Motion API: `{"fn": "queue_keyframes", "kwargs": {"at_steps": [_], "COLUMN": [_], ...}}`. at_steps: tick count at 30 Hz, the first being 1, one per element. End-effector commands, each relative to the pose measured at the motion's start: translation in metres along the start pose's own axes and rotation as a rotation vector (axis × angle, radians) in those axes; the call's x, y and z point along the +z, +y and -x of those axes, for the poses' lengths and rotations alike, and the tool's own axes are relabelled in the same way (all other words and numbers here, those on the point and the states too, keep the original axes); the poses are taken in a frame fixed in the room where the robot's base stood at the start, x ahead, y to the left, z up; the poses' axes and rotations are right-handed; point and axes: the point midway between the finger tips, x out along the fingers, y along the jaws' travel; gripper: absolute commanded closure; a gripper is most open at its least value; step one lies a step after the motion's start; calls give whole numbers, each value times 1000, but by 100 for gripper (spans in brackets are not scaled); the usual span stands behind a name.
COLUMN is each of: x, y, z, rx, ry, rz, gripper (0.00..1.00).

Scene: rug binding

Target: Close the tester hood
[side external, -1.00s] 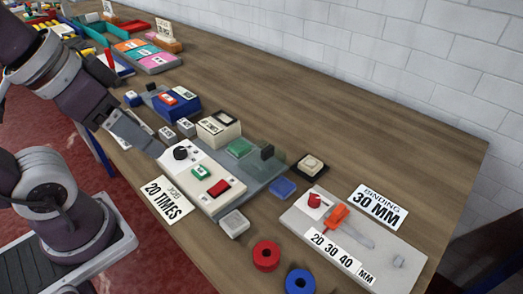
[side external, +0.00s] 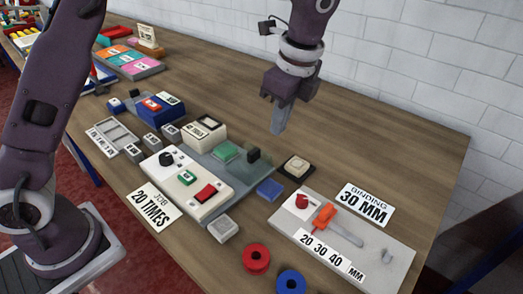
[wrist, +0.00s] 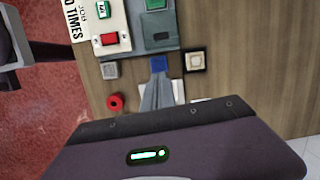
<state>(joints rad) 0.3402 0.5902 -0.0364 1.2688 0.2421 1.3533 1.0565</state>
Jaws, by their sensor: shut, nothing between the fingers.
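The tester is a white control box (side external: 187,184) with a black knob, a green switch and a red switch, joined to a grey plate behind it (side external: 215,166). A green block (side external: 227,152) and a small black block (side external: 253,155) sit on the plate. I cannot clearly make out the hood; a see-through cover may be hard to see here. In the wrist view the grey plate (wrist: 167,29) lies beyond my fingers. My gripper (side external: 277,131) is shut and empty, pointing down above the table, behind the tester's right end. Its fingers also show in the wrist view (wrist: 158,82).
A blue block (side external: 270,189), a black-and-cream button (side external: 296,167) and a grey block (side external: 223,228) lie near the tester. A grey binding board (side external: 370,253) and red and blue rings stand at the front right. The back right table is clear.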

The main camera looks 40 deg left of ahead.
Motion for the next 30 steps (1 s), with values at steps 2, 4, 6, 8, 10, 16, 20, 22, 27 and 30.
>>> {"fn": "queue_keyframes", "kwargs": {"at_steps": [2, 4, 6, 8, 10, 16, 20, 22, 27, 30], "x": [-12, -14, -14, -14, -13, -12, -8, 5, 23, 27], "y": [-6, -8, -8, -8, -7, -6, -6, -8, -9, -10], "z": [-12, -18, -26, -35, -50, -95, -119, -120, -124, -124], "rx": [15, 20, 22, 23, 24, 23, 22, 20, 19, 19], "ry": [-17, -23, -25, -25, -26, -24, -23, -22, -22, -22], "rz": [-63, -87, -91, -90, -90, -87, -84, -82, -84, -84], "gripper": [100, 100, 100, 100, 100, 100, 100, 100, 100, 100]}}
